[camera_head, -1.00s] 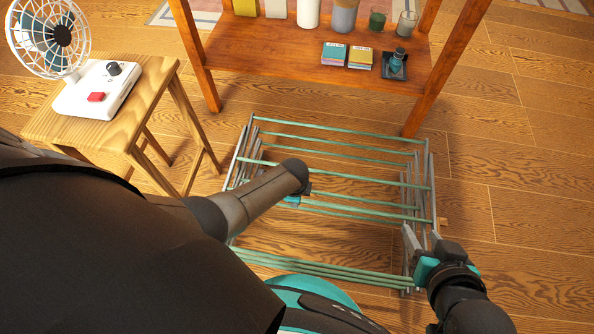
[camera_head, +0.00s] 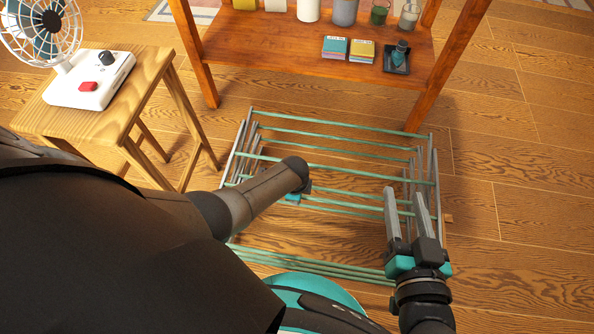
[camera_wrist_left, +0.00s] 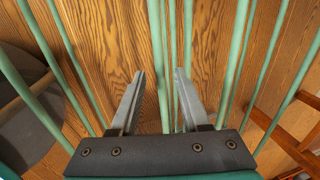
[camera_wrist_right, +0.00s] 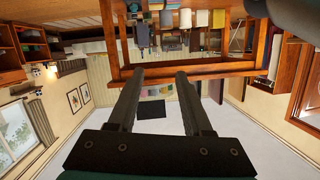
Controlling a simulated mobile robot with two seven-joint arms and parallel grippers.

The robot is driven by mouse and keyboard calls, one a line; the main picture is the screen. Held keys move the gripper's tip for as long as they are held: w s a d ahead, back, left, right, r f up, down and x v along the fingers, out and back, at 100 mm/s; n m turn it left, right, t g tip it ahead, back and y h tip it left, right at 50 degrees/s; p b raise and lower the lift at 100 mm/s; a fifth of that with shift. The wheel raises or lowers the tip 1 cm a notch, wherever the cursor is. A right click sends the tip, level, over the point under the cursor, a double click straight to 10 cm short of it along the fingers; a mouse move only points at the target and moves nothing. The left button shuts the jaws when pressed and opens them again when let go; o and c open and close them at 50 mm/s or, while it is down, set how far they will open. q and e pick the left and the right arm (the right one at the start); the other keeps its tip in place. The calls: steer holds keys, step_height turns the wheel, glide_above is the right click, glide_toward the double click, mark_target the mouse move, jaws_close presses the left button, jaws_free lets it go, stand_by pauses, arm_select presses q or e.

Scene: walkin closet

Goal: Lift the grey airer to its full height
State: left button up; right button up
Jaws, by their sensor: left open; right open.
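The grey airer (camera_head: 340,165), with grey side frames and green rods, stands low on the floor in front of me in the head view. My right gripper (camera_head: 405,200) is open over the airer's right side, its fingers pointing away from me. I cannot tell whether they touch the frame. My left arm reaches over the middle of the airer, and its gripper is mostly hidden below the forearm. In the left wrist view the left gripper (camera_wrist_left: 154,85) is open, with green rods (camera_wrist_left: 238,45) beyond and beside its fingers. The right wrist view shows open fingers (camera_wrist_right: 159,80) with no airer between them.
A wooden shelf table (camera_head: 290,50) with cups, boxes and a small tray (camera_head: 397,60) stands just behind the airer. A wooden stool (camera_head: 110,105) with a white fan (camera_head: 90,85) stands at left. The floor at right (camera_head: 520,210) is clear.

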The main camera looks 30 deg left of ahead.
arm_select(q)
steer(key=shift+w+f+b, duration=0.15)
steer(key=shift+f+b, duration=0.25)
steer(key=shift+f, duration=0.05)
arm_select(e)
steer(key=shift+s+a+r+t, duration=0.4)
steer(key=shift+r+t, duration=0.15)
steer(key=shift+t, duration=0.35)
arm_select(q)
jaws_close()
stand_by(0.7)
